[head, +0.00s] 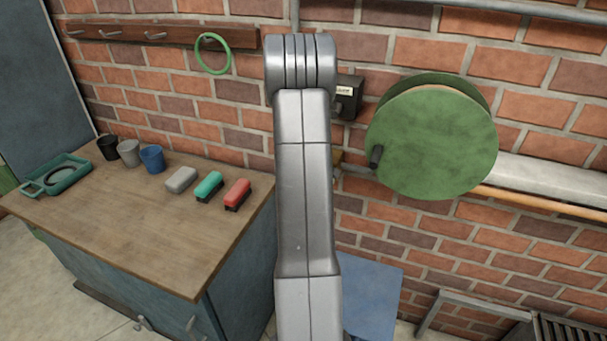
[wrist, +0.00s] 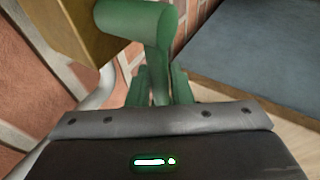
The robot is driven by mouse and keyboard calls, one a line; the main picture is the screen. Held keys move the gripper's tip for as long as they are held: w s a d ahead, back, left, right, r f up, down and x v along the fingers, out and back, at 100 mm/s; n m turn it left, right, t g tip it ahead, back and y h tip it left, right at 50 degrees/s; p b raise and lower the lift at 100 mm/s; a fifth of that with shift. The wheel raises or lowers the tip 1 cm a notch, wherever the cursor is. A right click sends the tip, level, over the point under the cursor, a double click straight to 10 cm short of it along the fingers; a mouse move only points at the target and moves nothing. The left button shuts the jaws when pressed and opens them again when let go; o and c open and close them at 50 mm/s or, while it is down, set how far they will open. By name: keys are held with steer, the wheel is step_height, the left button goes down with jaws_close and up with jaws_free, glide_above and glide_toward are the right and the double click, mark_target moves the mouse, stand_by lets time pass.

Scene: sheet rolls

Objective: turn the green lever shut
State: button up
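The green lever (wrist: 136,18) shows in the wrist view, with a thick round end at the top and a narrow stem running down towards my gripper. My gripper (wrist: 160,84) has its two greenish fingers close in on either side of the stem, and they look shut on it. The lower stem is partly hidden between the fingers. A yellow-brown block (wrist: 92,30) sits beside the lever's round end, in front of the brick wall. In the head view my arm hides the lever and my gripper.
A green reel (head: 435,140) with a dark-handled crank (head: 375,157) is on the wall right of my arm. A dark box (head: 348,97) is above left of it. The workbench (head: 110,225) at left holds cups, a tray and several small blocks. A blue surface (head: 373,295) lies low behind my arm.

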steer(key=o, duration=0.3)
steer(key=p+v, duration=0.6)
steer(key=v, duration=0.7)
steer(key=shift+s+r, duration=0.3)
steer(key=b+x, duration=0.6)
steer(key=x, duration=0.8)
steer(key=shift+r, duration=0.1)
